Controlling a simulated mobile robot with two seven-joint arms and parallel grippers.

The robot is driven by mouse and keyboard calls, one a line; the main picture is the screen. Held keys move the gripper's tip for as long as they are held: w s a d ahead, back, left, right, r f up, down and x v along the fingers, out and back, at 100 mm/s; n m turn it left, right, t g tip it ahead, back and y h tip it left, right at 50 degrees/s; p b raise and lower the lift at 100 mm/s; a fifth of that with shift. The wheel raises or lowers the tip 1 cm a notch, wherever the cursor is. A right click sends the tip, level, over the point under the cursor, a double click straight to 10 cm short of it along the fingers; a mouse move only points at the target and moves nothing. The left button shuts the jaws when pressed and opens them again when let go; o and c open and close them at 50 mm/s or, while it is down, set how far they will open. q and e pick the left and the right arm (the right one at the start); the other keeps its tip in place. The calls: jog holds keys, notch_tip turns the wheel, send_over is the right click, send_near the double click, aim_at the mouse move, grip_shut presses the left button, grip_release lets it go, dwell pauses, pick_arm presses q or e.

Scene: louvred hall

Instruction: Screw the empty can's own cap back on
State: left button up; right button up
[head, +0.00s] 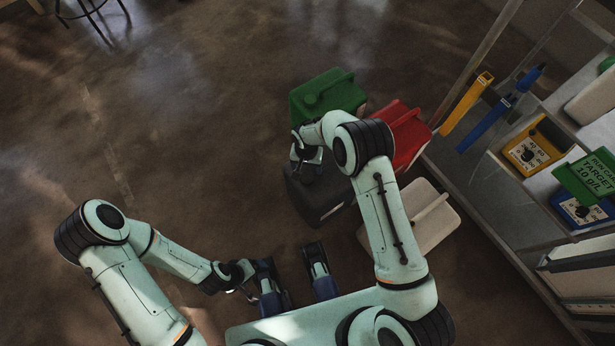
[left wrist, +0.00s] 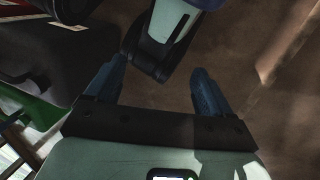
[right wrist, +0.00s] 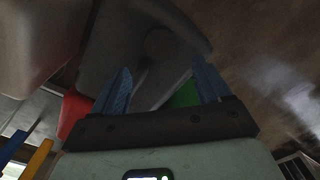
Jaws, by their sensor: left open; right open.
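Four cans stand on the floor: a green can (head: 322,92), a red can (head: 408,135), a dark grey can (head: 320,203) and a pale can (head: 432,215). I cannot tell which is empty, and no loose cap is clearly visible. My right gripper (head: 306,166) is open above the dark can. In the right wrist view the dark can (right wrist: 120,40), with a round dark feature, lies beyond my open fingers (right wrist: 160,68); contact cannot be told. My left gripper (left wrist: 148,72) is open, with nothing held between its fingers, low near my body.
A shelf unit (head: 470,205) at the right holds yellow (head: 532,148) and blue (head: 578,208) boxes and a green sign reading "TARGET 10 g/L" (head: 588,178). A stool (head: 95,15) stands at the far left. The floor (head: 150,130) left of the cans is clear.

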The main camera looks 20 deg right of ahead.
aim_at(307, 178)
notch_tip(307, 178, down, 9)
jog(key=b, duration=0.5)
jog(key=shift+r, duration=0.2)
pick_arm(q)
jog(key=w+a+f+t+y, duration=0.1)
jog(key=w+a+f+t, duration=0.1)
jog(key=w+a+f, duration=0.2)
jog(key=shift+w+a+f+n+t+y+b, duration=0.25)
jog(key=shift+w+f, duration=1.15)
jog(key=shift+w, duration=0.75)
pick_arm(e)
jog(key=shift+f, duration=0.5)
pick_arm(q)
jog(key=shift+f, duration=0.1)
pick_arm(e)
jog(key=c, duration=1.4)
pick_arm(q)
jog(key=shift+f, duration=0.1)
pick_arm(e)
jog(key=shift+f, duration=0.1)
jog(key=m, duration=0.4)
jog(key=shift+s+m, duration=0.1)
jog(key=shift+m, duration=0.2)
